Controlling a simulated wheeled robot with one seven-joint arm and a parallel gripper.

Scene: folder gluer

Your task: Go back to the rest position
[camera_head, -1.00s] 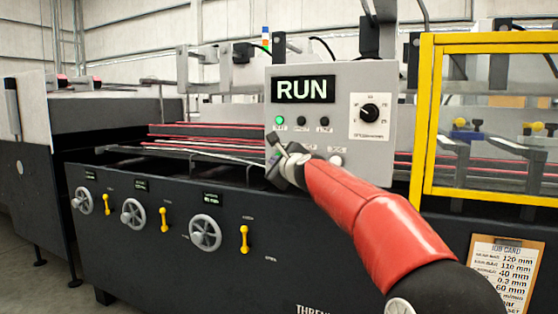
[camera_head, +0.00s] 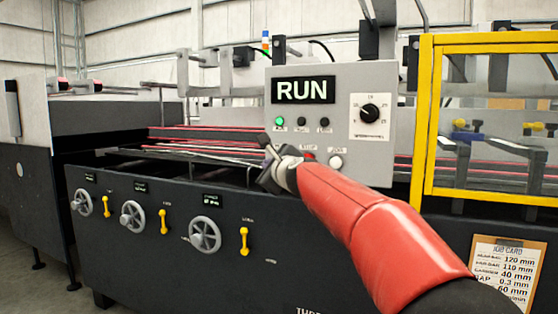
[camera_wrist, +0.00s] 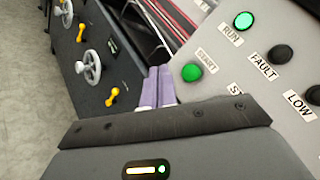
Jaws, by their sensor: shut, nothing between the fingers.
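My gripper (camera_head: 265,168) is in front of the lower left corner of the grey control panel (camera_head: 385,150), held by my red arm. In the wrist view its two pale purple fingers (camera_wrist: 157,86) are together with nothing between them. They are left of the green START button (camera_wrist: 192,72) and appear apart from it. The panel's display (camera_head: 303,90) reads RUN, and the green RUN lamp (camera_head: 280,121) is lit. In the head view the START button is hidden behind my gripper.
A yellow-framed clear guard (camera_head: 430,120) stands right of the panel. Handwheels (camera_head: 205,234) and yellow levers (camera_head: 244,240) stick out from the dark machine front below left. A job card (camera_head: 502,270) hangs at lower right. Open floor (camera_wrist: 30,90) shows at left in the wrist view.

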